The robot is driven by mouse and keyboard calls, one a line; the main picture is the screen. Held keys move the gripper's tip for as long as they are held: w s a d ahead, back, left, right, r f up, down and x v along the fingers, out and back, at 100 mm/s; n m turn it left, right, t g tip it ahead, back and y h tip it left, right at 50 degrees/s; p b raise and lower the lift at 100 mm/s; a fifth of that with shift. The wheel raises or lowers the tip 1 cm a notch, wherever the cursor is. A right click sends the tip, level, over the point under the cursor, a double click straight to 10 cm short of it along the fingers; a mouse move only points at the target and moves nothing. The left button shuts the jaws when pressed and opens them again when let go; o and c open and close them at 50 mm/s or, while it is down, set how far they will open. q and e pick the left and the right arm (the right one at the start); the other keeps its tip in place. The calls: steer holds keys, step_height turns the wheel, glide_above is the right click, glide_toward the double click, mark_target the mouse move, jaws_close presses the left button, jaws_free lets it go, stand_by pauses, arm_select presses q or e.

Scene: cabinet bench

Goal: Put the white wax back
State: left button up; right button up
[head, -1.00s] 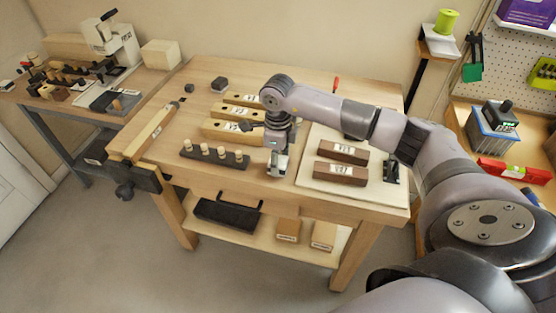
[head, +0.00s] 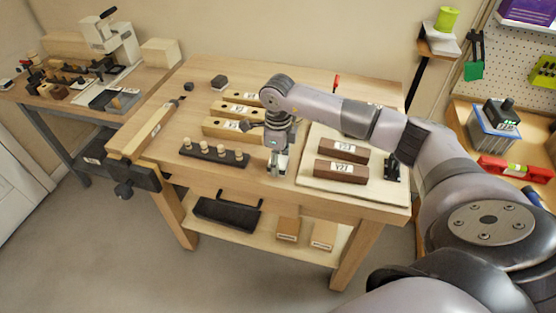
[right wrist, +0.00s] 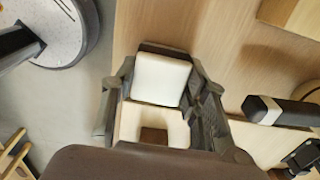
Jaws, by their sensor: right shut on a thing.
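The white wax (right wrist: 161,78) is a pale block between the fingers of my right gripper (right wrist: 160,90) in the right wrist view. A dark brown edge shows along its far side. My right gripper also shows in the head view (head: 278,168), low over the front middle of the workbench (head: 262,190). It is shut on the wax, which is mostly hidden there by the fingers. I cannot tell whether the wax touches the bench. A cream U-shaped piece with a brown middle shows just below the wax in the wrist view. My left gripper is not in view.
Left of my right gripper is a black rack (head: 214,155) with several pale pegs. Behind it lie labelled wooden blocks (head: 228,130). To the right, a cream board (head: 308,172) bears two brown labelled blocks (head: 341,171). A vise (head: 135,172) is at the bench's left end.

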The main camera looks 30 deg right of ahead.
steer(key=shift+f+b, duration=0.3)
steer(key=o, duration=1.1)
steer(key=shift+o, duration=0.7)
steer(key=shift+r, duration=0.1)
steer(key=shift+r+p, duration=2.2)
steer(key=shift+r, duration=1.25)
